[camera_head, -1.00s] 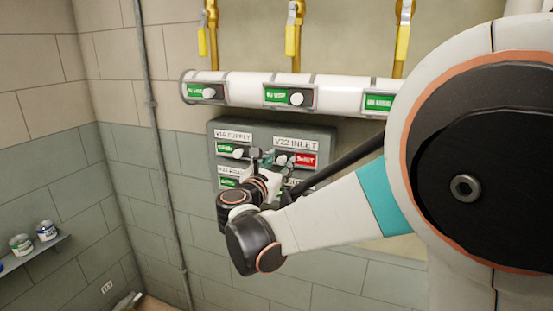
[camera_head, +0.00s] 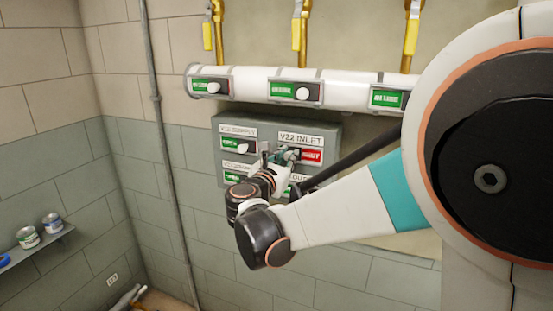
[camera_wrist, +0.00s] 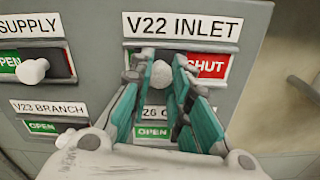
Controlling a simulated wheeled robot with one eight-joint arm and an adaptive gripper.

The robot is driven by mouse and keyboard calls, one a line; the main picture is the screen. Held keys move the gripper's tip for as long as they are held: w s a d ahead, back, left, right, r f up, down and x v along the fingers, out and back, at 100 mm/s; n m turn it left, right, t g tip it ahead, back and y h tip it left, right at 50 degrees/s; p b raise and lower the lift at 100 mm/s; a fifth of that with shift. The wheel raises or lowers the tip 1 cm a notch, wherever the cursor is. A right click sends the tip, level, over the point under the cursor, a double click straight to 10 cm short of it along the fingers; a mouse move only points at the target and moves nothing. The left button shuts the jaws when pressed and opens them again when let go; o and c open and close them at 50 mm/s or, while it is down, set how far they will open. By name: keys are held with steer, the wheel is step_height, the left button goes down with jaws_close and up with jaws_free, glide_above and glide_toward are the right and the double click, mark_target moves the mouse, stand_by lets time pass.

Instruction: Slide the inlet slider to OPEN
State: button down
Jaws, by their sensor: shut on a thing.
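The V22 INLET slider has a white knob (camera_wrist: 161,75) at the left of its slot, with a red SHUT plate (camera_wrist: 208,65) showing to its right. The V22 INLET label (camera_wrist: 182,28) is above it. In the head view the red plate (camera_head: 312,155) shows, but my gripper (camera_head: 280,155) hides the knob. In the wrist view the teal fingers of my gripper (camera_wrist: 160,68) stand on both sides of the knob and are shut on it. My fingers hide parts of the slot.
The SUPPLY slider knob (camera_wrist: 33,71) is close on the left, with green OPEN showing. The V23 BRANCH slider (camera_wrist: 45,127) and another slider plate (camera_wrist: 153,132) are below. A white pipe (camera_head: 250,84) with more sliders runs above the grey panel (camera_head: 228,121).

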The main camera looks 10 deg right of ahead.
steer(key=s+d, duration=0.1)
steer(key=d, duration=0.1)
steer(key=s+d+p, duration=0.1)
steer(key=s+d, duration=0.1)
steer(key=shift+s+d+f, duration=0.1)
steer(key=shift+s+d, duration=0.1)
steer(key=shift+d, duration=0.1)
